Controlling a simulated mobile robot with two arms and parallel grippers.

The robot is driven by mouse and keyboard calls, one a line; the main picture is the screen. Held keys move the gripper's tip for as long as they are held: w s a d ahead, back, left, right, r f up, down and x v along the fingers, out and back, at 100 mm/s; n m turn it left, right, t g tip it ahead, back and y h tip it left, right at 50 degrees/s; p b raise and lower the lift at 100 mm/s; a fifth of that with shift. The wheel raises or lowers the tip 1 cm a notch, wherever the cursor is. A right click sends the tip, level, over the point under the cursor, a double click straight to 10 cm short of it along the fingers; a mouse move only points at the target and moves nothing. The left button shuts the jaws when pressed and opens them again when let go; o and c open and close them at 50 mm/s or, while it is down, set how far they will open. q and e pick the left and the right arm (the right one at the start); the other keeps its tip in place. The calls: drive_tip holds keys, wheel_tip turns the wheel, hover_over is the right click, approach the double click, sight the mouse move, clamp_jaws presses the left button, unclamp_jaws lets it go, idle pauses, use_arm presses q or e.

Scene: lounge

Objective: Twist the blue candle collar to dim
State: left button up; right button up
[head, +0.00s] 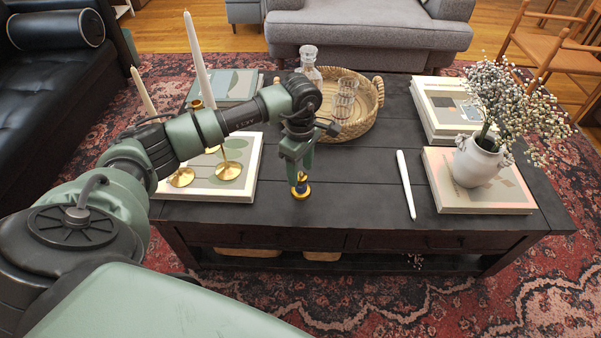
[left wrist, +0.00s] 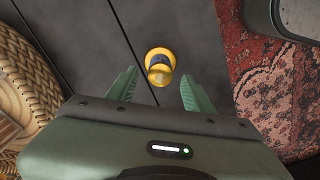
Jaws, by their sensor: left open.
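A small yellow-gold candle holder (head: 301,194) with a blue collar (head: 301,186) stands on the dark table near its front edge. In the left wrist view the blue collar (left wrist: 159,61) shows as a dark blue band between a wide yellow base and a smaller yellow top. My left gripper (head: 298,175) points down right over it. Its green fingers are open, one on each side of the holder, with gaps visible in the left wrist view. The fingers partly hide the holder in the head view. My right gripper is not in view.
A white taper candle (head: 405,184) lies on the table to the right. Brass candlesticks (head: 229,170) stand on a book at left, near my arm. A woven tray (head: 367,112) with glassware is behind. A white flower vase (head: 477,163) stands on books at right.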

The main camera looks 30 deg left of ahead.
use_arm(q)
drive_tip(key=shift+f, duration=0.6)
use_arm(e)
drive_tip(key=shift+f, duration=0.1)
use_arm(q)
drive_tip(key=shift+c, duration=0.3)
clamp_jaws()
drive_tip(key=m+b, duration=0.1)
drive_tip(key=m, duration=0.3)
drive_tip(key=shift+w+b, duration=0.1)
drive_tip(key=shift+b, duration=0.2)
drive_tip(key=m+b, duration=0.1)
drive_tip(key=m, duration=0.4)
drive_tip(key=shift+m+b, duration=0.3)
drive_tip(key=shift+m, duration=1.2)
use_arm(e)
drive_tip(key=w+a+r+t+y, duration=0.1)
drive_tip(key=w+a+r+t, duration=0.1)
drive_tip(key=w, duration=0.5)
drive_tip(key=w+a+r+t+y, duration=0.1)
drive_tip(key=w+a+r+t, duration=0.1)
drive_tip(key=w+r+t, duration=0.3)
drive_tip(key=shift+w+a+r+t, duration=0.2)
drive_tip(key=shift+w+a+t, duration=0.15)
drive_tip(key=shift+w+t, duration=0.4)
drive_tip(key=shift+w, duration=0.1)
